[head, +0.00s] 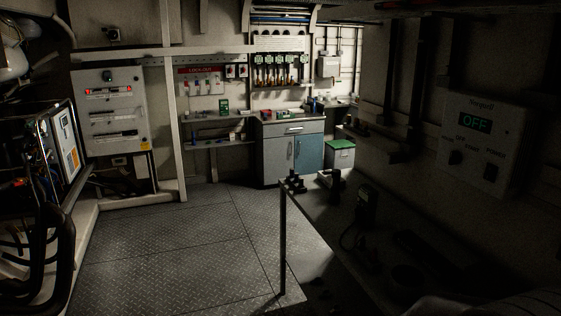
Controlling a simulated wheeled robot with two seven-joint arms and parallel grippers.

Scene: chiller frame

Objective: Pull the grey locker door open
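A low cabinet stands against the far wall. Its left door is grey (277,161) and looks shut, with a small upright handle near its right edge. Its right door is blue (309,153) and also looks shut. A grey drawer front (293,128) with a bar handle sits above the doors. The cabinet is well across the room from me. Neither of my grippers shows in the head view.
Free metal plate floor (190,240) stretches towards the cabinet. A dark bench (330,225) with a thin post (283,240) stands at the right. Dark machinery (50,150) fills the left. A white bin with a green lid (341,144) stands right of the cabinet.

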